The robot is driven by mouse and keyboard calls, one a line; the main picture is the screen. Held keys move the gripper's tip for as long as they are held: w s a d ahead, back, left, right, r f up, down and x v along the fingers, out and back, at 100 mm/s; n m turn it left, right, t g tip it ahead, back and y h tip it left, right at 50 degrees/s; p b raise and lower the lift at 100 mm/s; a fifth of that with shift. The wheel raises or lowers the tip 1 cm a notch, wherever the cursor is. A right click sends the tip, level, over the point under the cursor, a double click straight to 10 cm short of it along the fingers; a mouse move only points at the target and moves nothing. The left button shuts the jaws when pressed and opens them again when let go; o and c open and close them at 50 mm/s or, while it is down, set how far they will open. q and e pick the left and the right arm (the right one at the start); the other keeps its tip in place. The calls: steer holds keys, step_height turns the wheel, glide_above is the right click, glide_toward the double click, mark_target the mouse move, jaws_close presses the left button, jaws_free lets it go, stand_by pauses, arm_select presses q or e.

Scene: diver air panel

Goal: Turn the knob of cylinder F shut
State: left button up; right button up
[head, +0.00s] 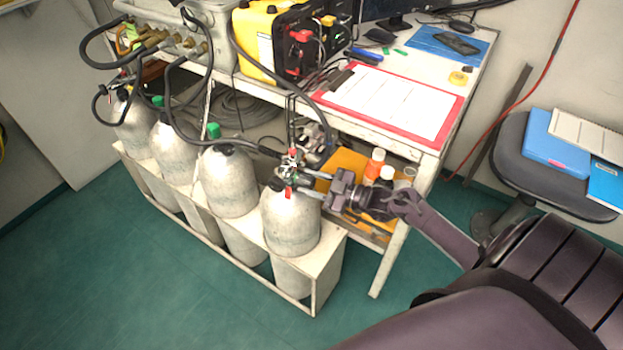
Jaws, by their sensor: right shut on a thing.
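Several pale grey cylinders stand in a row in a white rack. The nearest one, at the right end (291,222), carries a valve (291,165) with red and green parts and hoses on top. No letter F is readable on any cylinder, so I cannot tell its label. My right gripper (305,182) reaches in from the right at the valve of this end cylinder. Its two fingers are shut on a part of the valve, seemingly its knob, which the fingertips mostly hide. My left gripper is not in view.
The white rack (328,262) holds the cylinders beside a white table (460,107) with a clipboard (395,97) and a yellow case (262,38). Black hoses run above the cylinders. Green floor is open in front.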

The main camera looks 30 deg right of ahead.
steer(key=m+p, duration=0.1)
steer(key=m, duration=0.3)
steer(key=shift+m, duration=0.3)
steer(key=shift+m+p, duration=0.55)
steer(key=shift+m, duration=0.35)
steer(key=m+p, duration=0.1)
steer(key=m, duration=0.3)
steer(key=shift+m+y, duration=0.3)
steer(key=m+p, duration=0.1)
steer(key=m, duration=0.3)
steer(key=shift+m+t, duration=0.3)
steer(key=m+p, duration=0.1)
steer(key=m, duration=0.3)
steer(key=shift+s+a+f+m, duration=0.1)
steer(key=shift+m, duration=0.2)
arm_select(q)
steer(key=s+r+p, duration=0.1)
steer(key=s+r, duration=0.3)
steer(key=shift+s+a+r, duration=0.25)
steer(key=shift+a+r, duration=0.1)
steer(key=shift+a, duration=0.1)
arm_select(e)
steer(key=shift+m, duration=2.4)
steer(key=o, duration=1)
